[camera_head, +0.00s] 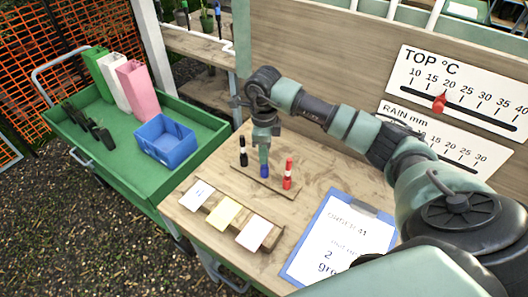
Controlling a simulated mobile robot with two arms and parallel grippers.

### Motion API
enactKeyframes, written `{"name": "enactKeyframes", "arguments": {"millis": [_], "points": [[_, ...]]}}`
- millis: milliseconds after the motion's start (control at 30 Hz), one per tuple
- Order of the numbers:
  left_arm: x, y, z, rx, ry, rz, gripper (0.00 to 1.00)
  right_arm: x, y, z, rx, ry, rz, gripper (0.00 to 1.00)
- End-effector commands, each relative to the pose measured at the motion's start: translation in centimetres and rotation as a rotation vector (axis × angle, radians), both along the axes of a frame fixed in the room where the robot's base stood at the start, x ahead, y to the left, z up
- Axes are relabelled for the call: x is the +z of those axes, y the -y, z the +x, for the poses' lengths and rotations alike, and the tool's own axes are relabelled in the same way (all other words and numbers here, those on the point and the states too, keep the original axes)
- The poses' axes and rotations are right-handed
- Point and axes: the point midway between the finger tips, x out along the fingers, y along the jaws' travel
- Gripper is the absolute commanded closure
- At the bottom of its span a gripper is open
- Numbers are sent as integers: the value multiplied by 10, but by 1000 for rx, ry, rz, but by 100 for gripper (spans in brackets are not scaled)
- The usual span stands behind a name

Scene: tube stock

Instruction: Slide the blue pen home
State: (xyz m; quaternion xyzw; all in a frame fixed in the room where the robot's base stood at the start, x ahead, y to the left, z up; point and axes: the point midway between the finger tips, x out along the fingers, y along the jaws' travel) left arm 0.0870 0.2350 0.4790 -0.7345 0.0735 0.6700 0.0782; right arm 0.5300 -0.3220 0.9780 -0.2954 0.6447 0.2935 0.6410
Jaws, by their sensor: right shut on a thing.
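My right gripper (264,143) comes down over the small wooden pen block (243,188) on the bench. It is shut on the blue pen (264,171), whose blue lower part shows below the fingers. The pen is upright between a black pen (243,152) on the left and a red pen (288,174) on the right. Both of these stand upright at the block. The blue pen's lower tip meets the block in the picture; I cannot tell how deep it sits. Its upper part is hidden by the gripper. My left gripper is not in view.
Three cards, white (199,193), yellow (223,215) and pale pink (254,232), lie on a strip in front. A clipboard (326,201) lies at right. A green cart (103,164) with a blue bin (165,139) stands left. A board with scales and a red slider (439,102) rises behind.

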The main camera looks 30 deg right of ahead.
Motion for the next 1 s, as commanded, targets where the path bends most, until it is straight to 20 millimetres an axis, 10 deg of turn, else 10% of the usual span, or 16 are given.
{"name": "enactKeyframes", "arguments": {"millis": [267, 367, 767, 1000], "points": [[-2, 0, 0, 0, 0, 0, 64, -2, 0, 0, 0, 1, 1, 100], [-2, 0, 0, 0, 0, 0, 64, -2, 0, 0, 0, 1, 1, 61], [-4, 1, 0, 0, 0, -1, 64, 3, 0, 1, 0, 3, 0, 60], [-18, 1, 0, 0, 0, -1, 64, 40, 0, 2, 0, 6, 0, 60]]}}
